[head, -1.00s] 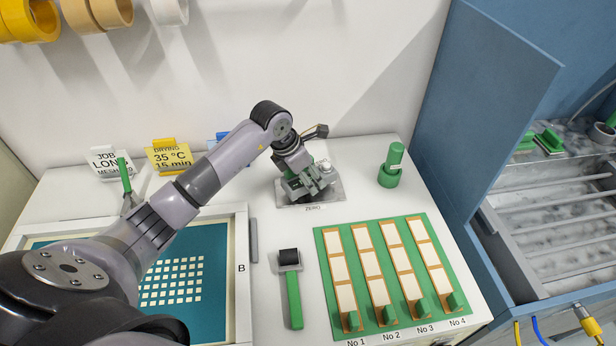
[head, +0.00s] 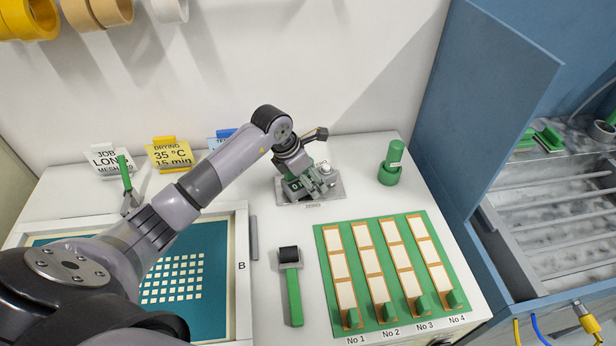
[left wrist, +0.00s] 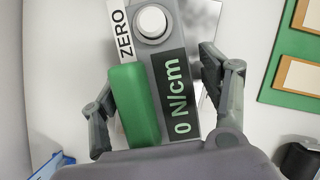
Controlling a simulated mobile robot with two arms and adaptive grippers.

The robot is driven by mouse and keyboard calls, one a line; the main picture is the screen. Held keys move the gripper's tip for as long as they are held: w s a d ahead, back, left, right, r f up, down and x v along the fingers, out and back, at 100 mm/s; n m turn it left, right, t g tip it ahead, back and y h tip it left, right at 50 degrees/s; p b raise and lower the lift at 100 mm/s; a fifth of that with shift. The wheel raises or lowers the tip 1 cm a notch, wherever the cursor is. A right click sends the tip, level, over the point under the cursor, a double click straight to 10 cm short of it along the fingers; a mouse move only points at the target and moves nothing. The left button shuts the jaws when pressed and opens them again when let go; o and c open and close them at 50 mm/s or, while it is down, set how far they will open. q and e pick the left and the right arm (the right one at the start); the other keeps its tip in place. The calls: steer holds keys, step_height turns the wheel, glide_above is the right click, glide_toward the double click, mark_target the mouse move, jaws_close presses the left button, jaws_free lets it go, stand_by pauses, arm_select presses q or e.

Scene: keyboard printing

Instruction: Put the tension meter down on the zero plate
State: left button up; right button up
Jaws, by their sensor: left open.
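The tension meter (head: 296,186) is a grey box with a green grip, a white round button and a dark display. It sits on the metal zero plate (head: 338,191) at the back middle of the table. In the left wrist view the meter (left wrist: 175,95) reads 0 N/cm, and part of the plate (left wrist: 205,18) shows beside it. My left gripper (head: 312,185) is open around the meter, one finger on each side; in the left wrist view the right finger is close to the display side. The meter's underside is hidden. My right gripper is not in view.
A green cylindrical item (head: 391,165) stands right of the plate. In front are a green-handled tool (head: 293,295) and a green board (head: 328,275) with white strips. A framed screen (head: 242,295) lies at left under my arm. A blue cabinet (head: 485,100) stands at right.

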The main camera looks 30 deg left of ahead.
arm_select(q)
steer(key=shift+r, duration=0.2)
steer(key=shift+s+a+r, duration=0.1)
steer(key=shift+r, duration=0.2)
steer(key=b+v, duration=0.2)
steer(key=v, duration=0.9)
steer(key=shift+s, duration=0.15)
